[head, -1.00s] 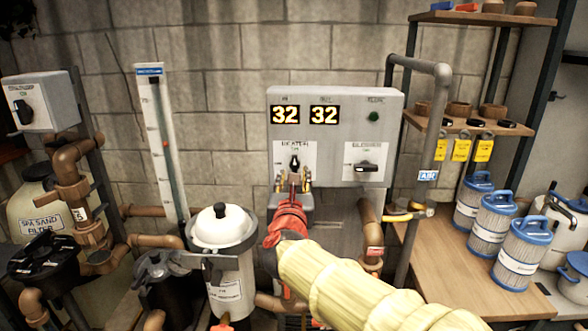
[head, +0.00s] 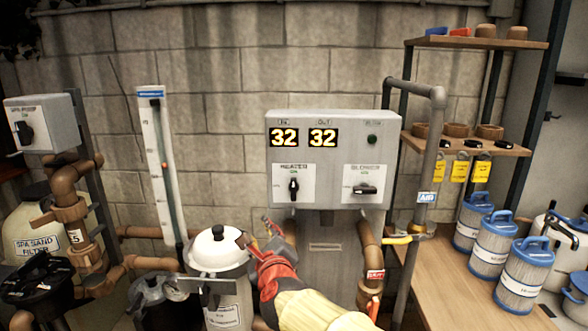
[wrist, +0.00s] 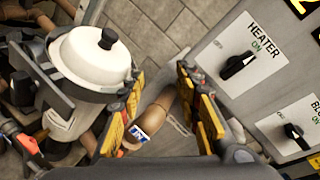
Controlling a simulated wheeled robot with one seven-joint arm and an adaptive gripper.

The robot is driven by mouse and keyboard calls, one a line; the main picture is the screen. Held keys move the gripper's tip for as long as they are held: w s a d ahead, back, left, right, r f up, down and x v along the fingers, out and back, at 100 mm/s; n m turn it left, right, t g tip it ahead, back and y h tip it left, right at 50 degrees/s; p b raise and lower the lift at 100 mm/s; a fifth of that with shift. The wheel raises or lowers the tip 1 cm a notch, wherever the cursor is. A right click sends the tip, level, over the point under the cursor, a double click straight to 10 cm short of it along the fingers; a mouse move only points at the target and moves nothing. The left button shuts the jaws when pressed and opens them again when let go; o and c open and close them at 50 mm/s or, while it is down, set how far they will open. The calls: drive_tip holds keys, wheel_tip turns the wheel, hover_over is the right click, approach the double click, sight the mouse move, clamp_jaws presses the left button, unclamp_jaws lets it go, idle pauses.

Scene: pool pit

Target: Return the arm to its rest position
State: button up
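My gripper (head: 258,234) is in front of the wall, below and left of the grey control box (head: 333,160). The wrist view shows its two yellow-and-black fingers (wrist: 158,110) spread apart with nothing between them. A pipe with a blue-white label (wrist: 137,132) shows beyond the gap. The heater knob (head: 293,187) on the box points upright and is clear of the gripper. It also shows in the wrist view (wrist: 238,65). My yellow-sleeved arm reaches up from the bottom edge.
A white-lidded canister (head: 220,248) stands just left of the gripper. Brown pipes (head: 368,260) run below the box. A grey upright pipe (head: 428,150) and a wooden bench with blue-capped filters (head: 522,275) are at right. A tall gauge (head: 160,165) stands at left.

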drive_tip(key=s+d+f+n+g+y+p, duration=0.1)
drive_tip(key=s+f+n+g, duration=0.3)
drive_tip(key=s+n, duration=0.45)
drive_tip(key=s+d+f+n+g+y+p, duration=0.1)
drive_tip(key=s+f+n+g, duration=0.2)
drive_tip(key=s+f+n, duration=0.5)
drive_tip(key=s+d+r+n+g+h+p, duration=0.1)
drive_tip(key=s+d+n+g+h+p, duration=0.15)
drive_tip(key=s+d+n, duration=0.45)
drive_tip(key=s+d+r+n+g+h+p, duration=0.1)
drive_tip(key=s+d+n+h, duration=0.2)
drive_tip(key=s+d, duration=0.85)
drive_tip(key=w+d+r+m+p, duration=0.1)
drive_tip(key=w+d+r, duration=0.1)
drive_tip(key=d+r, duration=0.2)
drive_tip(key=shift+d+r+m+t+p, duration=0.35)
drive_tip(key=shift+d+t, duration=0.1)
drive_tip(key=shift+d, duration=0.75)
